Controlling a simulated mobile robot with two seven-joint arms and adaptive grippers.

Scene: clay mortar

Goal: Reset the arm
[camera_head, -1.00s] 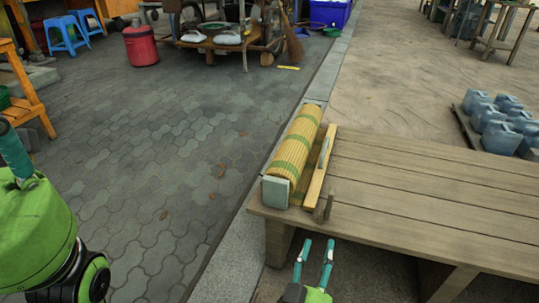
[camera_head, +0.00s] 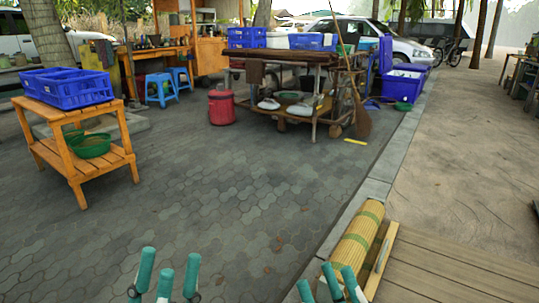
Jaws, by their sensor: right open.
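My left gripper (camera_head: 168,268) is at the bottom edge of the head view, left of the middle. Its teal fingers point up and stand apart, with nothing between them. My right gripper (camera_head: 328,275) is at the bottom edge, right of the middle. Its teal fingers are spread and it appears to hold nothing. It overlaps the near end of the rolled yellow-green mat (camera_head: 358,238) in the picture; whether it touches the mat cannot be told. The arms behind both grippers are out of view.
An orange wooden stand (camera_head: 75,185) with blue crates is at left. A cart (camera_head: 290,60) and a red bin (camera_head: 221,107) stand farther back. The middle paving is clear.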

